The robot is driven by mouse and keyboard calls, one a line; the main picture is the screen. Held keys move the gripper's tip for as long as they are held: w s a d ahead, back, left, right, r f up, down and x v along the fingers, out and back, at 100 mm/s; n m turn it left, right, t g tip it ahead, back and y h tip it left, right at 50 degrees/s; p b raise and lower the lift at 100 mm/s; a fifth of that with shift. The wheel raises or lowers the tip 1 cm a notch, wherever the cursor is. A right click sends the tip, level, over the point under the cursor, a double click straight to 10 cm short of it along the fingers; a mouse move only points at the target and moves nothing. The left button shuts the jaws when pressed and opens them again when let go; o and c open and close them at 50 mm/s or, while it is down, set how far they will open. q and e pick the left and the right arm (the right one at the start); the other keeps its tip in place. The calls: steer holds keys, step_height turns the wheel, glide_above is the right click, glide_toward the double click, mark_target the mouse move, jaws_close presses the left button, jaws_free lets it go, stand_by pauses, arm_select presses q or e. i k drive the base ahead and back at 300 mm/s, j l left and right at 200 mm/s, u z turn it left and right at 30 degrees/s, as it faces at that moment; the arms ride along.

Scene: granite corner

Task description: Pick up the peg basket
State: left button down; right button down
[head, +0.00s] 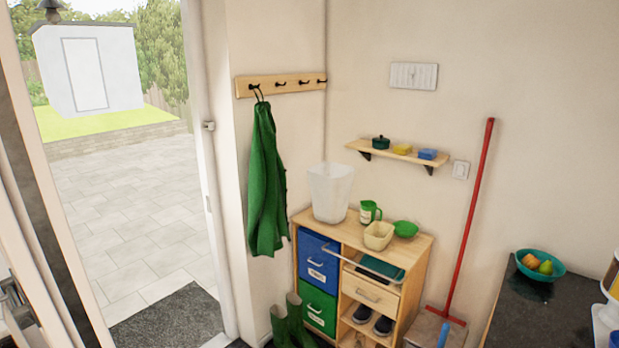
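A small cream basket (378,236), which looks like the peg basket, stands upright on top of the wooden cabinet (301,217), near its front edge. Its contents are too small to make out. A green jug (370,212) stands just behind it to the left, and a green bowl (406,229) sits close to its right. Neither of my grippers shows in the head view, and nothing is holding the basket.
A tall translucent white bin (330,192) stands on the cabinet's left part. A pale rail (350,262) runs along the cabinet front. Green boots (288,322) stand at its left; a red-handled broom (470,220) leans to its right. A dark counter (535,318) holds a fruit bowl (540,266).

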mark_target(384, 231)
steer(key=k+j+u, duration=0.2)
steer(key=u, duration=0.2)
steer(key=k+j+u, duration=0.25)
steer(key=u, duration=0.15)
steer(key=k+j+u, duration=0.15)
steer(key=j+u, duration=0.25)
steer(key=z, duration=1.7)
steer(key=i+l+u, duration=0.35)
steer(key=i+l, duration=0.3)
steer(key=i+u, duration=0.15)
steer(key=i, duration=0.3)
steer(key=i+l+u, duration=0.1)
steer(key=i, duration=0.3)
steer(key=i+l+u, duration=0.15)
steer(key=i, duration=0.3)
steer(key=i+z, duration=0.35)
steer(key=i, duration=0.25)
steer(key=i+j+z, duration=0.2)
steer(key=i+z, duration=0.15)
steer(key=i, duration=0.25)
